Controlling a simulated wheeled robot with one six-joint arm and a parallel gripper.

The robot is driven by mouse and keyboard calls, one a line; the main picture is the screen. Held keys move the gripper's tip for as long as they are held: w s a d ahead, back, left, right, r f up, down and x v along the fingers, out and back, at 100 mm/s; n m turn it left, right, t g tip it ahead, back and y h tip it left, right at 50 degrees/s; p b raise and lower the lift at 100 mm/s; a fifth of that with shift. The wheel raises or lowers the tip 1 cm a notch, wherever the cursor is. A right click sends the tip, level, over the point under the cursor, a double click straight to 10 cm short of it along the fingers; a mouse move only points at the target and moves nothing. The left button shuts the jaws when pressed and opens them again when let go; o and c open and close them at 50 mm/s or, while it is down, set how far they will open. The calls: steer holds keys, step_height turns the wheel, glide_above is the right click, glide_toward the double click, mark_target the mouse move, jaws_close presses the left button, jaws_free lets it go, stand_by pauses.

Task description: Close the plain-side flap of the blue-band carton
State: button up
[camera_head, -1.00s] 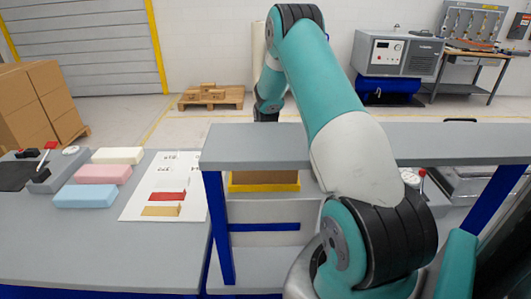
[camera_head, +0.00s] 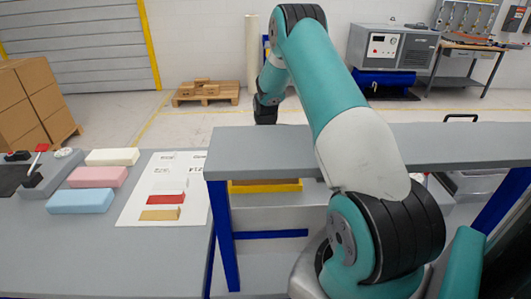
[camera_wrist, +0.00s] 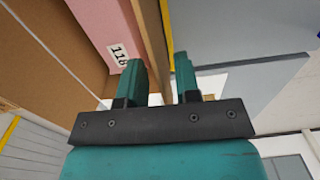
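In the wrist view my gripper (camera_wrist: 160,75) has its two teal fingers apart. A narrow brown cardboard edge (camera_wrist: 152,30), perhaps a carton flap, runs between or just beyond them; I cannot tell whether they touch it. A pink block (camera_wrist: 105,25) labelled 118 lies beside it, next to a broad brown cardboard panel (camera_wrist: 45,50). No blue band shows, so I cannot tell which carton this is. In the head view my arm reaches over the grey shelf, and its end is hidden behind it.
The grey shelf (camera_head: 265,150) stands on blue legs, with a yellow-edged box (camera_head: 265,187) below. On the left bench, blue (camera_head: 80,201), pink (camera_head: 97,177) and cream (camera_head: 112,157) blocks lie near a white sheet (camera_head: 137,207) bearing smaller blocks. Stacked cartons (camera_head: 35,100) stand behind.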

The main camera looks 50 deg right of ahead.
step_height(320, 180, up, 18)
steer(key=b, duration=0.5)
steer(key=shift+f+b, duration=0.25)
steer(key=shift+b, duration=0.1)
steer(key=shift+w+d, duration=0.1)
